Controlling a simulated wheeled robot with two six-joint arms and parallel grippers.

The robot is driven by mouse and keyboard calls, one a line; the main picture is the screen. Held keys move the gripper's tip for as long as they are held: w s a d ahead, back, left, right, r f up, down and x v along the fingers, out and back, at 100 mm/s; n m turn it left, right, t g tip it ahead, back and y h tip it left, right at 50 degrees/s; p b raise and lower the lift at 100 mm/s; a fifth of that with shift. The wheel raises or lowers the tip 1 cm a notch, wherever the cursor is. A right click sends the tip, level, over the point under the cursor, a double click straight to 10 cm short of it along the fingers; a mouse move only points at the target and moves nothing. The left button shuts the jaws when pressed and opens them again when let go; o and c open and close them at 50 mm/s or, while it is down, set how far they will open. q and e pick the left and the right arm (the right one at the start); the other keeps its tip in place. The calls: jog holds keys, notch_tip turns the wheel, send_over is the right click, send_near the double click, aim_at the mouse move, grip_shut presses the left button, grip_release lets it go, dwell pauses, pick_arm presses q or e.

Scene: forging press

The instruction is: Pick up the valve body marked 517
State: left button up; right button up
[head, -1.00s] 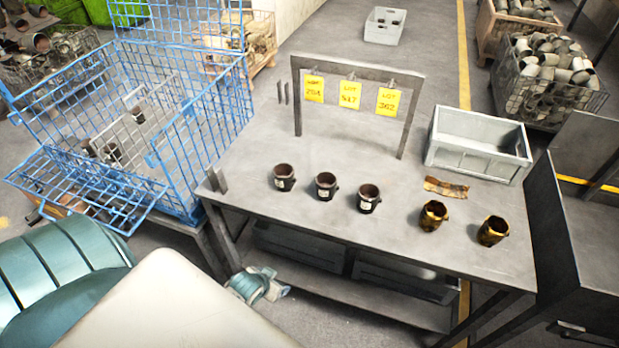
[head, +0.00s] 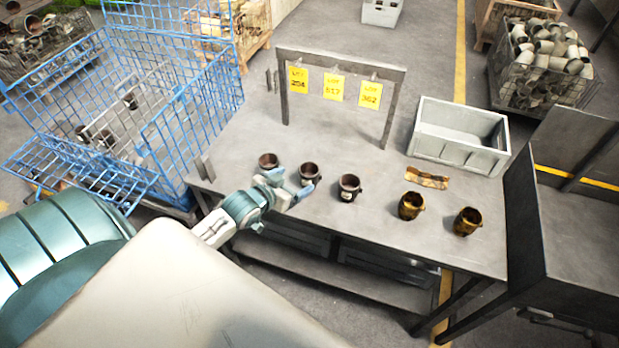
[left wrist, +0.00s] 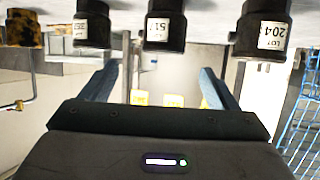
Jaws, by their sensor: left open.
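The valve body marked 517 (left wrist: 165,30) shows its label in the left wrist view, where the scene is upside down. It is the middle of three dark valve bodies and stands upright on the table, at this spot in the head view (head: 310,175). My left gripper (head: 290,187) is open and empty, close to it on the near left side. In the left wrist view the fingers (left wrist: 158,84) spread with the 517 body roughly between their lines. The valve body that seems marked 204 (left wrist: 264,28) stands on the cage side, partly behind my gripper in the head view (head: 268,161).
The third dark valve body (head: 349,188) and two brass-coloured ones (head: 411,206) (head: 467,221) stand to the right. A rack with yellow lot cards (head: 334,86) stands behind. A grey crate (head: 460,152) and brown rag (head: 427,178) lie right. A blue wire cage (head: 215,110) borders the left.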

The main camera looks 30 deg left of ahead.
aim_at(314, 166)
pick_arm(q)
jog(key=x, duration=0.5)
jog(key=shift+w+a+r, duration=0.1)
jog(key=shift+w+a, duration=0.05)
jog(key=shift+w, duration=0.15)
jog(key=p+x, duration=0.2)
jog(key=x, duration=0.3)
jog(key=shift+w, duration=0.25)
jog(key=shift+c, duration=0.6)
jog(key=c, duration=1.2)
